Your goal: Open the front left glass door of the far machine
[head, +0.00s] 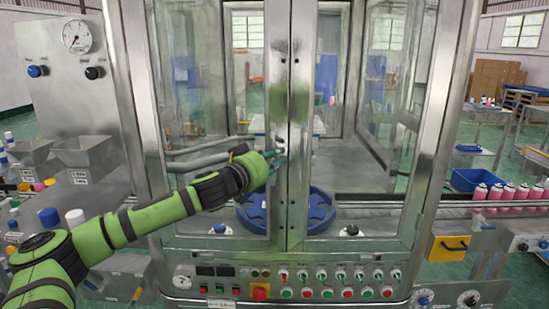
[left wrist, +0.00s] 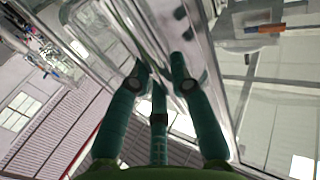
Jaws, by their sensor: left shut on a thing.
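The machine in front of me has two tall metal-framed glass doors. The left glass door (head: 215,80) and the right glass door (head: 375,80) meet at the middle, and the left one looks closed. My left gripper (head: 277,157) is at the left door's inner upright, at about mid height, shut on its handle; the handle itself is mostly hidden by the fingers. In the left wrist view my dark green fingers (left wrist: 160,82) close in against the shiny metal door frame (left wrist: 200,60). My right gripper is not in view.
A control panel (head: 320,283) with several buttons runs below the doors. Blue round fixtures (head: 320,210) sit behind the glass. Metal bins (head: 90,155) and a gauge panel (head: 62,55) are at the left.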

